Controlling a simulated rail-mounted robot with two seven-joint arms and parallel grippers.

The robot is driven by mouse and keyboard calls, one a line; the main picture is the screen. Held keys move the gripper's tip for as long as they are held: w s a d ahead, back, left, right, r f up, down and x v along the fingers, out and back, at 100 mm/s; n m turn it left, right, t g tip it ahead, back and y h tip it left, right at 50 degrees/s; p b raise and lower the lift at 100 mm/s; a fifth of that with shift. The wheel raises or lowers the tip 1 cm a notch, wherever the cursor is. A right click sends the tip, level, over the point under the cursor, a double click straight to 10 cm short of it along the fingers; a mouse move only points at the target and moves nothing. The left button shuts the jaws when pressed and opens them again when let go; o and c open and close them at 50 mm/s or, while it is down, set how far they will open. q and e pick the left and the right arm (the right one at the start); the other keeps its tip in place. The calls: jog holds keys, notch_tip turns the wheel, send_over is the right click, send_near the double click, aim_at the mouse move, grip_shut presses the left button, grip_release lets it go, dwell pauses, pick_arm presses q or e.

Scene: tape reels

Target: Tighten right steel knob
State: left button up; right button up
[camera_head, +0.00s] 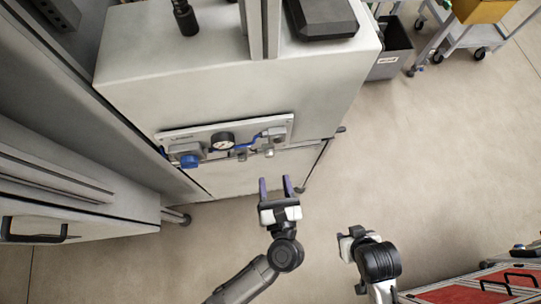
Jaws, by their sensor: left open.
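A panel (222,131) is fixed to the front of a grey machine cabinet. It carries a round gauge (222,141), a blue knob (189,161) at the left and small steel fittings at the right. The right steel knob (269,152) appears as a small metal piece near the panel's right end; its exact setting is too small to tell. My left gripper (275,181) is open and empty, its two fingers pointing at the cabinet just below that knob in the picture, apart from it. My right gripper (346,241) is lower right, away from the panel, its fingers not clearly visible.
A grey bin (390,52) and a wheeled cart (455,30) stand at upper right. A red-topped unit (480,290) is at lower right. Another cabinet with a black handle (38,232) is at left. The floor at right centre is clear.

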aim_at(270, 157)
pick_arm(q)
jog(key=shift+w+a+b, duration=0.1)
jog(key=shift+w+a, duration=0.05)
jog(key=shift+w, duration=0.9)
jog(key=shift+w+a+b, duration=0.15)
jog(key=shift+w+a, duration=0.05)
jog(key=shift+w, duration=0.85)
jog(key=shift+w+a+b, duration=0.1)
jog(key=shift+w+a, duration=0.05)
jog(key=shift+w, duration=0.9)
jog(key=shift+c, duration=0.2)
